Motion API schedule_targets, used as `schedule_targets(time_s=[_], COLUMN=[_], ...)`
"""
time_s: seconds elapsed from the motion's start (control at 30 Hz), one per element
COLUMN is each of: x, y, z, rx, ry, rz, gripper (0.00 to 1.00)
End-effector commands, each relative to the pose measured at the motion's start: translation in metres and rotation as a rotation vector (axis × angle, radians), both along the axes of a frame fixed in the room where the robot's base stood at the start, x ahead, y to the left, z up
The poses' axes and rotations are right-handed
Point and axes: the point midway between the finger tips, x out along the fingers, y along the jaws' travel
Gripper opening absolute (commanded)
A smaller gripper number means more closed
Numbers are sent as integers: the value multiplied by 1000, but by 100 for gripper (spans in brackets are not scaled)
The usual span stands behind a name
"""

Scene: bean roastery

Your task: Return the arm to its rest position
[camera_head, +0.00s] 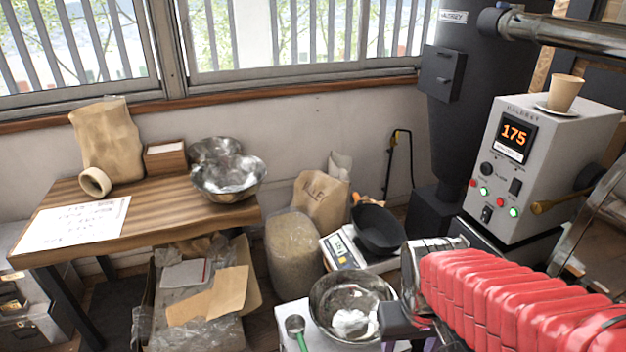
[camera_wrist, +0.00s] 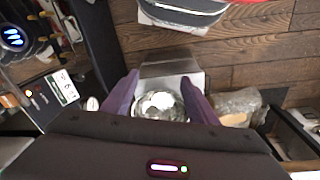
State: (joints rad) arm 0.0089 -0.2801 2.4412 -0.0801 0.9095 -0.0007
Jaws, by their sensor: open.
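My arm reaches in from the right in the head view, in a red ribbed sleeve (camera_head: 520,295). My gripper (camera_head: 392,322) is at its left end, beside the right rim of a steel bowl (camera_head: 350,305), partly cut off by the lower edge. In the wrist view the two purple fingers of my gripper (camera_wrist: 160,90) are spread apart. A steel bowl (camera_wrist: 160,104) shows between them, seemingly below. I see nothing held between the fingers. How far the fingertips are from the bowl is hard to tell.
A scale (camera_head: 345,250) with a black pan (camera_head: 378,230) stands behind the bowl. The roaster control box (camera_head: 540,165) with a cup (camera_head: 563,92) is at right. A wooden table (camera_head: 170,215) with bowls is at left, an open carton (camera_head: 250,290) below. Plank floor (camera_wrist: 230,60) shows in the wrist view.

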Motion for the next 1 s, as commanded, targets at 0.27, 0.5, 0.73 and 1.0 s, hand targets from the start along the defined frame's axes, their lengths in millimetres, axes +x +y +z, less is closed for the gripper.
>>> schedule_targets(time_s=[0.27, 0.5, 0.73, 1.0], x=[-8, -17, -23, -24], y=[14, 18, 18, 19], z=[40, 75, 106, 112], rx=[56, 71, 73, 73], ry=[-157, -290, -401, -422], rz=[-29, -30, -23, -22], gripper=[53, 53, 53, 53])
